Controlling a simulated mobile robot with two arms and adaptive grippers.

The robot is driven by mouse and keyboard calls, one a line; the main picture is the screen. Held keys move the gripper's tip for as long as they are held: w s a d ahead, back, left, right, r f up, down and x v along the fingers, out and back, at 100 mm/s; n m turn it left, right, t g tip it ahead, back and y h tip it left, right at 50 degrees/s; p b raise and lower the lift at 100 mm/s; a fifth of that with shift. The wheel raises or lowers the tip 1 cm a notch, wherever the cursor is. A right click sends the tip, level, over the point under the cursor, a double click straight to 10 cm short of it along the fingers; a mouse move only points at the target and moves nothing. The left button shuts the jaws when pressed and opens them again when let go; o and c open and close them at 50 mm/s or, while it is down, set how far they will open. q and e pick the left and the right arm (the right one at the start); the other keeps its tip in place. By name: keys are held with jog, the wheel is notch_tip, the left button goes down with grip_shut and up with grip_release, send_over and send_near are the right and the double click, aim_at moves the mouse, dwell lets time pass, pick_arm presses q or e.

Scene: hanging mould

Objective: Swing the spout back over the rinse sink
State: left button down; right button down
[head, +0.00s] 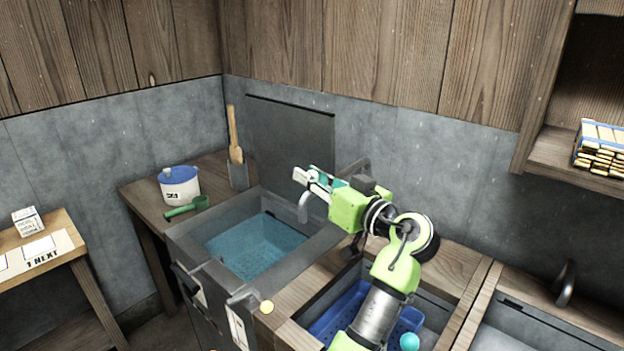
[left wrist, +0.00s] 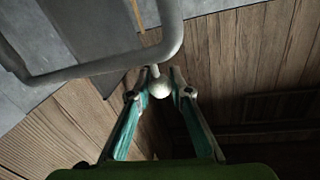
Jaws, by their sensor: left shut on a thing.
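The spout (head: 304,208) is a grey bent pipe whose downturned end hangs over the right side of the vat of teal water (head: 245,245). In the left wrist view the curved pipe of the spout (left wrist: 100,67) crosses the top, with a pale round knob (left wrist: 159,86) below its bend. My left gripper (head: 308,178) is shut on this knob; its fingertips (left wrist: 160,84) lie on either side of it. A sink with a blue basket (head: 345,312) is right of the vat, partly hidden by my left arm. My right gripper is out of view.
Another sink (head: 530,335) with a dark tap (head: 565,285) stands at the right. A white pot with a blue lid (head: 179,188) and a green scoop (head: 187,207) sit on the left bench. A raised dark lid (head: 290,140) stands behind the vat.

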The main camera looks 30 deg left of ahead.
pick_arm(q)
jog(key=shift+r, duration=0.1)
jog(key=c, duration=1.8)
grip_release()
notch_tip(320, 180, up, 10)
jog(key=shift+f, duration=0.1)
jog(key=shift+c, duration=0.5)
